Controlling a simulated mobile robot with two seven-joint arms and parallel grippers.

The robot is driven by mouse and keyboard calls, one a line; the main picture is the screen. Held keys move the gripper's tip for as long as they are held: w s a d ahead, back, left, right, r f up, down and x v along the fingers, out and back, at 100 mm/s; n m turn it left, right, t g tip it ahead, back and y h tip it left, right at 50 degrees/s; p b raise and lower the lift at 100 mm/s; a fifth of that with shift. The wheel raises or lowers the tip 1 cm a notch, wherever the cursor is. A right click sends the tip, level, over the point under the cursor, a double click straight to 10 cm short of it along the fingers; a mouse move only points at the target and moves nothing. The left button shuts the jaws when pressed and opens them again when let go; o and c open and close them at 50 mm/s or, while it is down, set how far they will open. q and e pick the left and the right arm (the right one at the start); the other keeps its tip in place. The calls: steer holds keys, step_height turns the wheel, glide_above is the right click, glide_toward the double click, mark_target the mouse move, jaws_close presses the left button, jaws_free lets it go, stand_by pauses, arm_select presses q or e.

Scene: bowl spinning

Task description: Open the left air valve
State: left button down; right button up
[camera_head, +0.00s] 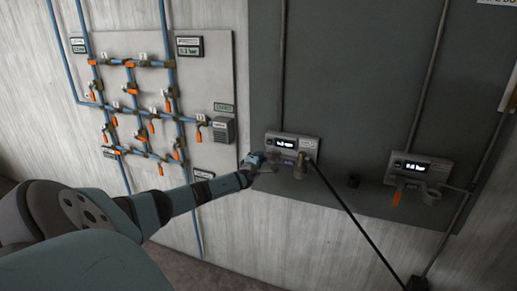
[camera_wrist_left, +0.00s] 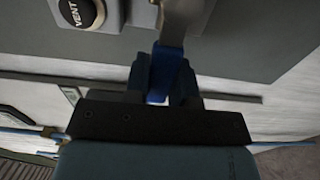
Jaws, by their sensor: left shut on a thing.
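The left air valve unit (camera_head: 291,143) is a grey box with a lit display, mounted on the dark panel. My left gripper (camera_head: 256,160) is at its lower left in the head view. In the left wrist view my left gripper (camera_wrist_left: 164,88) is shut on a blue valve handle (camera_wrist_left: 167,62), which shows between the fingers and runs up to a metal fitting (camera_wrist_left: 187,15). The gripper hides the handle in the head view. My right gripper is not in view.
A round black VENT button (camera_wrist_left: 78,12) is close by at upper left in the wrist view. A second valve unit (camera_head: 419,168) with an orange handle (camera_head: 397,197) is to the right. A dark hose (camera_head: 355,220) runs down from the left unit. A pipe board (camera_head: 150,110) with orange-handled valves is at left.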

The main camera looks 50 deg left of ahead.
arm_select(q)
steer(key=c, duration=1)
jaws_free()
steer(key=shift+o, duration=0.2)
steer(key=shift+s, duration=0.1)
steer(key=shift+s+d, duration=0.15)
steer(key=shift+d, duration=0.05)
steer(key=p+v, duration=0.3)
steer(key=v, duration=1)
steer(key=shift+s, duration=0.15)
